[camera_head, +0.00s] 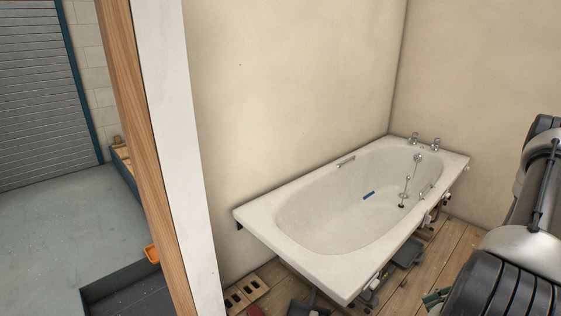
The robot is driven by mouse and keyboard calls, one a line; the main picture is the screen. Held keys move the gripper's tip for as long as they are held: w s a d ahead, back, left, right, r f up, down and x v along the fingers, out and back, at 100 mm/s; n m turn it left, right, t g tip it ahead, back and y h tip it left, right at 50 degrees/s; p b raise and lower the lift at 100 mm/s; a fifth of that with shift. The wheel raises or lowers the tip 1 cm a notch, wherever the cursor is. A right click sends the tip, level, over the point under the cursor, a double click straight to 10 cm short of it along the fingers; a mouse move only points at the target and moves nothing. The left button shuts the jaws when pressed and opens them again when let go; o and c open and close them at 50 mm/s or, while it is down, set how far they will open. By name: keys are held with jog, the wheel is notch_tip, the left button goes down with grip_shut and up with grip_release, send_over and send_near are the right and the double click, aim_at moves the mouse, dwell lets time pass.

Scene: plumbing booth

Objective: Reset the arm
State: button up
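Part of my arm (520,245) fills the right edge of the head view, as dark ribbed and silver links. My gripper is not in view, so whether it is open or shut does not show. Nothing held by it can be seen.
A white bathtub (290,245) stands in the walled corner, with two taps (424,142) and a small blue object (368,195) inside. Tools and fittings lie on the wooden floor (455,245) near it. A wall end with a timber stud (140,130) stands left. Grey floor (50,230) beyond is open.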

notch_tip(320, 180, up, 25)
jog(key=n+g+h, duration=0.3)
jog(key=n+h, duration=0.6)
jog(key=n, duration=0.5)
jog(key=s+a+r+n+t+h, duration=0.1)
jog(key=s+a+r+n+t, duration=0.1)
jog(key=r, duration=0.7)
jog(key=s+a+r+n+t+h, duration=0.1)
jog(key=a+r+n+t+h, duration=0.1)
jog(key=a+r+n+t, duration=0.3)
jog(key=a+r+n, duration=0.1)
jog(key=a+r, duration=0.3)
jog(key=shift+s+n+h, duration=0.3)
jog(key=shift+s, duration=0.1)
